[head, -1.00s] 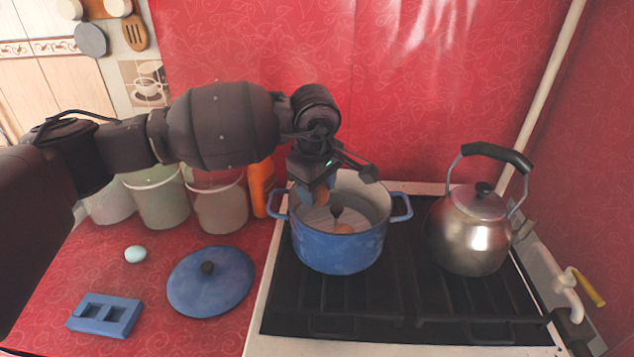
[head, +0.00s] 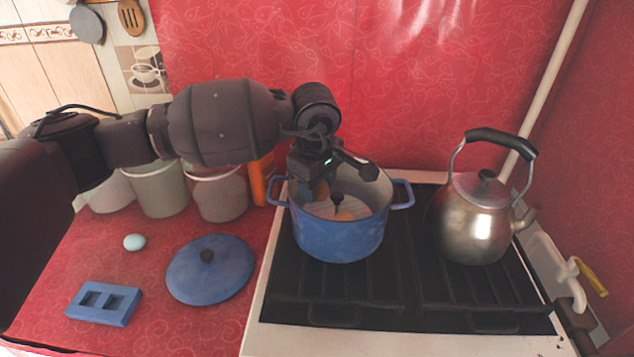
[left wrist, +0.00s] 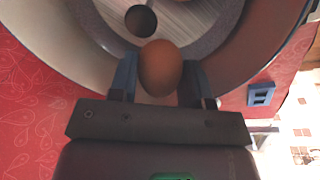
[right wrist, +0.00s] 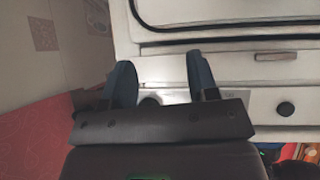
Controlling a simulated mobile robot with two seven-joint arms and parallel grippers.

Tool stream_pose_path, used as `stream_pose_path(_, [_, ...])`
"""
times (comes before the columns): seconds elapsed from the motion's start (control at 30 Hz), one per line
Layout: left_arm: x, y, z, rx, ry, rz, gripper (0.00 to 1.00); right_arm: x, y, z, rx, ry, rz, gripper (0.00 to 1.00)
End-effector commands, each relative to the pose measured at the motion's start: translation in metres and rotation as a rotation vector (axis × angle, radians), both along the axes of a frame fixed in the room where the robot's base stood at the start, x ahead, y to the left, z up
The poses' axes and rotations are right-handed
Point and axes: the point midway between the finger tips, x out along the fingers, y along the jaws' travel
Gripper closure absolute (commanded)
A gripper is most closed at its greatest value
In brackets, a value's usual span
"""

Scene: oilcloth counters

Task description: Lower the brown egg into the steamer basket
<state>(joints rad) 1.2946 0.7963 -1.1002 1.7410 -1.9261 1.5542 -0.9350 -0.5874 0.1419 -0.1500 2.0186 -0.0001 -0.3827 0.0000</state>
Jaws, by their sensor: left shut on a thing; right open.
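My left gripper (head: 314,190) is shut on a brown egg (left wrist: 160,67) and holds it inside the blue pot (head: 338,240), at its left side. In the head view the held egg (head: 322,188) is partly hidden by the fingers. The pale steamer basket (left wrist: 205,18) lies inside the pot, with a dark centre knob (head: 337,198). Another brown egg (head: 344,215) sits in the basket near the knob. I cannot tell whether the held egg touches the basket. My right gripper (right wrist: 165,88) is open and empty before the stove front.
A steel kettle (head: 475,220) stands on the stove right of the pot. On the red counter are a blue lid (head: 210,275), a pale blue egg (head: 134,242) and a blue two-hole holder (head: 104,303). Canisters (head: 157,190) and an orange item (head: 257,182) stand behind.

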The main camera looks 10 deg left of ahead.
Motion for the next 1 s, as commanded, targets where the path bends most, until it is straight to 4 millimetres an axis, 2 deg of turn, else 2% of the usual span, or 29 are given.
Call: stream_pose_path(1.0, [0.000,0.000,-0.011,0.000,0.000,0.000,0.64,-0.002,-0.001,-0.005,-0.005,0.008,0.004,0.46])
